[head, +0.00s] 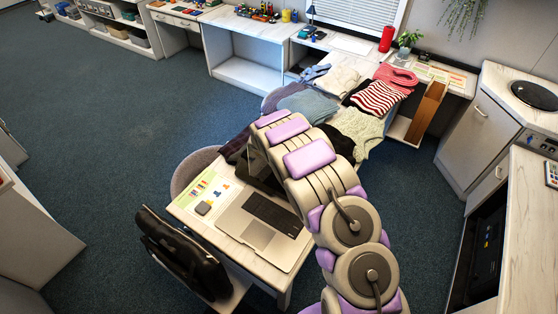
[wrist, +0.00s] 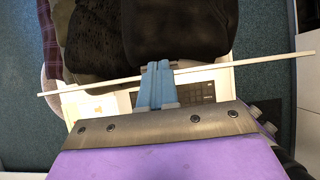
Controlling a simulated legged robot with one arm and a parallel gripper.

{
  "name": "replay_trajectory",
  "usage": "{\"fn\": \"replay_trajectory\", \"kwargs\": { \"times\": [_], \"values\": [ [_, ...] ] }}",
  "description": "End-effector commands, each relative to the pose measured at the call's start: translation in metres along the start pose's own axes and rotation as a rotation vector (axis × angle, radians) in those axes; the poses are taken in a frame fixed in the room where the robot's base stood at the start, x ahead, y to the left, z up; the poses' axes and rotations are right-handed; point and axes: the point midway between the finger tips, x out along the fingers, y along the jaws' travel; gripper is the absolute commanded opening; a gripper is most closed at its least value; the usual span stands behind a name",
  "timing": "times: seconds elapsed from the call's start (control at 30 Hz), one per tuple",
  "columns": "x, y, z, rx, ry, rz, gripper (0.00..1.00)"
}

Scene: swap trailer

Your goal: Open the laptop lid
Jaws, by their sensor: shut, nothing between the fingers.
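The silver laptop (head: 238,221) lies on the white table, its keyboard and touchpad exposed. Its lid (head: 262,178) stands raised at the back of the base, with a dark screen partly hidden by my arm. In the wrist view the lid's top edge (wrist: 240,65) is a thin pale bar seen almost edge-on, and part of the keyboard (wrist: 200,90) shows below it. My gripper (wrist: 158,66) has its blue fingers together and empty, crossing over the lid's edge line; I cannot tell whether they touch it. In the head view my arm hides the gripper.
Folded clothes (head: 312,104) cover the table beyond the laptop, and dark ones show in the wrist view (wrist: 175,30). A mouse (head: 204,208) sits left of the laptop. A black bag (head: 178,250) rests beside the table's front left. Open blue carpet (head: 115,130) lies further left.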

Motion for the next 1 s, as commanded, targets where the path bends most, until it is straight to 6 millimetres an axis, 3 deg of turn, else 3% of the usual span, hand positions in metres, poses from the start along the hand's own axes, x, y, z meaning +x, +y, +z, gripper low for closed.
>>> {"fn": "replay_trajectory", "kwargs": {
  "times": [0.4, 1.0],
  "values": [
    [0.028, -0.001, 0.036, 0.001, 0.001, -0.004, 0.0],
    [0.034, -0.001, 0.043, -0.001, -0.002, -0.002, 0.0]
  ]
}}
